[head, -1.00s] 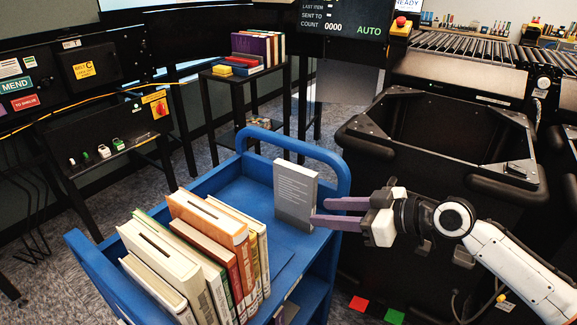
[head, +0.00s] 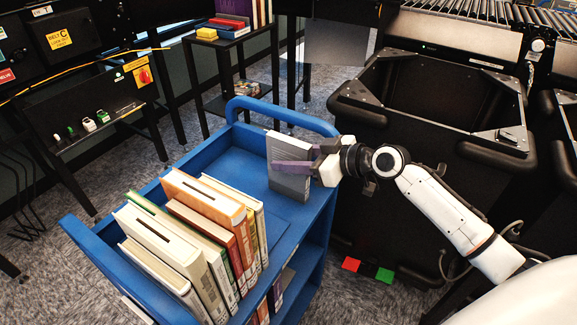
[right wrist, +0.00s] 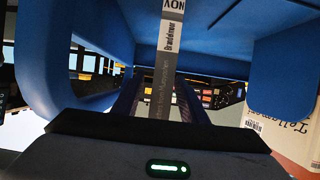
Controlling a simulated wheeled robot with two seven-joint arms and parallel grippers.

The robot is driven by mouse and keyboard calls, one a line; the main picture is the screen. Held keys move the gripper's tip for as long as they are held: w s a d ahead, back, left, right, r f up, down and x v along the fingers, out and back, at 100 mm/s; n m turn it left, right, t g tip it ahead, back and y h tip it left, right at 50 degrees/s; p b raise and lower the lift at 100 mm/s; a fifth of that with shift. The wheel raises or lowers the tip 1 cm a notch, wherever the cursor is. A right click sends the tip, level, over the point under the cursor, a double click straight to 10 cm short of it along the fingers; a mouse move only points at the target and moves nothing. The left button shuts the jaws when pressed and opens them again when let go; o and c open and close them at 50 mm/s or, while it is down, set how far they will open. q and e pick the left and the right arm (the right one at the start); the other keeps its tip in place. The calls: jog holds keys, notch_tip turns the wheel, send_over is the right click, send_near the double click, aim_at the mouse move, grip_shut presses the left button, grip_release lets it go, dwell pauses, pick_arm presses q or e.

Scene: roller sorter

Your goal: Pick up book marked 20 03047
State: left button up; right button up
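A grey book (head: 289,184) with a pale upper part stands upright and alone near the far right corner of the blue cart (head: 232,172). My right gripper (head: 305,160) is at this book, one purple finger across its front face and the other behind it. In the right wrist view its grey and white spine (right wrist: 170,60) stands between the two dark fingers (right wrist: 165,100), with a slim gap seeming to show on the left side. The fingers look open around it. The number 20 03047 is not readable on any book. My left gripper is out of view.
A row of several books (head: 190,240) leans on the cart's near left part. A black bin (head: 430,150) stands right of the cart, close to my right arm. A black shelf stand (head: 225,100) is behind. Bare blue deck lies between the row and the grey book.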

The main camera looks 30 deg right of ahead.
jog(key=shift+w+a+f, duration=0.3)
jog(key=shift+w, duration=0.3)
grip_shut()
